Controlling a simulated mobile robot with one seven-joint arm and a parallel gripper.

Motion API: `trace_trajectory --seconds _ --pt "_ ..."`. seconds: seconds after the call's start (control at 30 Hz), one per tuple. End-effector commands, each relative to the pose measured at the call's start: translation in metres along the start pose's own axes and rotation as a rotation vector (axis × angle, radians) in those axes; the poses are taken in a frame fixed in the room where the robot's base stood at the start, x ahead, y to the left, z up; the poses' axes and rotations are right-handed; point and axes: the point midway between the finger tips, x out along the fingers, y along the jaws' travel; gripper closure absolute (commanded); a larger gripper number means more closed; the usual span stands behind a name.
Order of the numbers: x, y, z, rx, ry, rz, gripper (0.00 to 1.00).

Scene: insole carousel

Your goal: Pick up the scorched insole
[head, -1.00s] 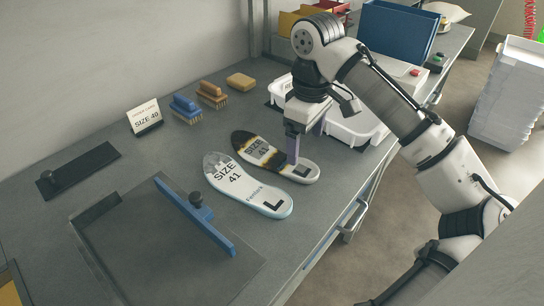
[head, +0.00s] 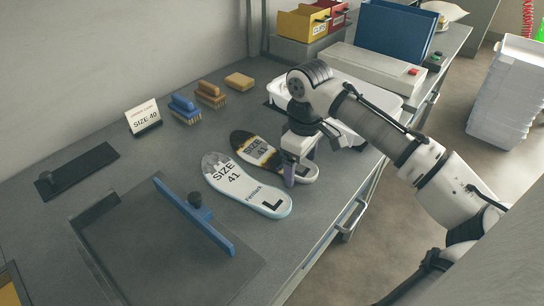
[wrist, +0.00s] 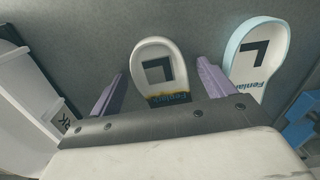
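The scorched insole (head: 252,145) lies flat on the grey bench, with a blackened, yellow-browned toe part and a SIZE 41 label. Its pale heel with a black L mark shows in the wrist view (wrist: 160,68). My gripper (head: 300,174) is low over this heel, which it partly hides in the head view. In the wrist view my gripper (wrist: 161,72) is open, with one purple finger on each side of the heel and gaps between. A second insole (head: 240,185), grey-toed and light blue-edged, lies beside it, close outside the right finger in the wrist view (wrist: 257,62).
A white bin (head: 345,137) stands behind my gripper. Brushes (head: 184,108) and a SIZE 40 card (head: 144,117) stand at the back left. A dark tray with a blue bar (head: 195,222) lies at the front left. The bench's front edge (head: 335,228) is close on the right.

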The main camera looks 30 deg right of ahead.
Motion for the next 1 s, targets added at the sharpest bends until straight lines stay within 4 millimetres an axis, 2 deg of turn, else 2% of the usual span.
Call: trace_trajectory --seconds 0.03,0.3,0.57,0.73,0.87,1.0 --pt "0.0 0.0 0.0 0.0 0.0 0.0 0.26" --pt "0.0 0.0 0.0 0.0 0.0 0.0 0.61" --pt "-0.001 0.0 0.0 0.0 0.0 0.0 0.62" --pt "-0.01 0.0 -0.001 0.0 0.001 0.0 0.62" --pt "-0.028 0.001 -0.001 0.001 0.002 0.001 0.62" --pt "-0.059 0.0 -0.001 -0.001 0.003 0.001 0.62"
